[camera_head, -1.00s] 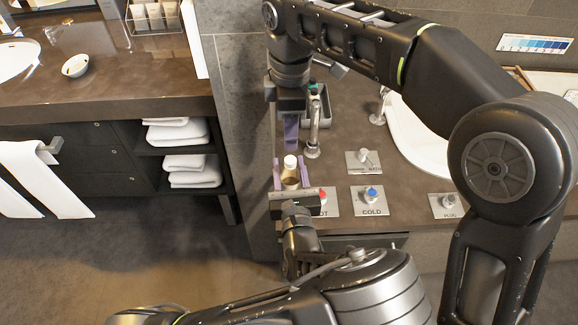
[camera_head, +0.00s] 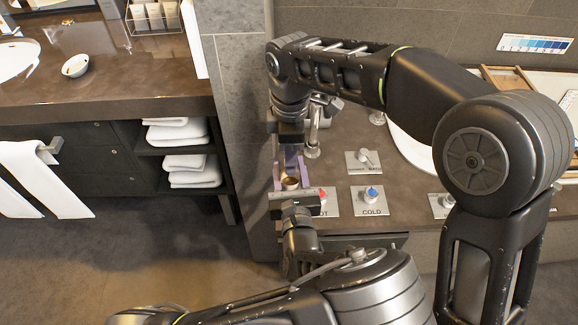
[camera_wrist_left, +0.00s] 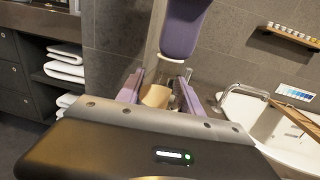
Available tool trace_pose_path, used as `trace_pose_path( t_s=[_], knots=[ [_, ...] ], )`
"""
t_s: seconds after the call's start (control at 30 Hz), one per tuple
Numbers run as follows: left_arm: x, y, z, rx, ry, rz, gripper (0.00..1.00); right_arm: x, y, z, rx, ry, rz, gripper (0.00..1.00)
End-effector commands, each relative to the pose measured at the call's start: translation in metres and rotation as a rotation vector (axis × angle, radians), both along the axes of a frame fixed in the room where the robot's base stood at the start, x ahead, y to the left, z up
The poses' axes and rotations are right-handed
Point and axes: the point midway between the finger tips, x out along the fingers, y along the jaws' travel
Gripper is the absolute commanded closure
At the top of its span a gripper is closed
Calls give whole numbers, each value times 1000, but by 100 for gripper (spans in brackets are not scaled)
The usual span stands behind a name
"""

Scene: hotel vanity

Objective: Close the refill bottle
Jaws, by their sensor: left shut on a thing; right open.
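The refill bottle (camera_head: 290,184) is a small amber-brown container held at the front left corner of the vanity counter; it shows as a tan shape in the left wrist view (camera_wrist_left: 156,96). My left gripper (camera_head: 290,174) is shut on it, with a purple finger on either side. My right gripper (camera_head: 290,157) points down directly above the bottle, its purple fingers open. In the left wrist view a right finger (camera_wrist_left: 184,28) hangs above and right of the bottle. The bottle's top is hidden or too small to read, so I cannot tell how its cap sits.
The red hot knob (camera_head: 322,194) and blue cold knob (camera_head: 372,193) are just right of my left gripper. A metal faucet (camera_head: 313,140) stands close to my right gripper. A white basin (camera_head: 408,140) lies farther right. Open floor (camera_head: 130,260) is at left.

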Motion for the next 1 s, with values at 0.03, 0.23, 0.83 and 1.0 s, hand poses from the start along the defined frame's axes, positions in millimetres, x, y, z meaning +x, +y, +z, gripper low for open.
trace_pose_path(
  t_s=[0.03, 0.23, 0.83, 1.0],
  knots=[
    [0, 0, 0, 0, -1, 0, 100, 0, 0, -1, 0, 0, 0, 59],
    [0, 0, 0, 0, -1, 0, 100, 0, 0, 0, 0, 0, 0, 60],
    [0, 0, 0, 0, -1, 0, 100, 0, 0, 0, 0, 0, 0, 100],
    [0, 0, 0, 0, -1, 0, 100, 0, 0, 0, 0, -1, 0, 100]
  ],
)
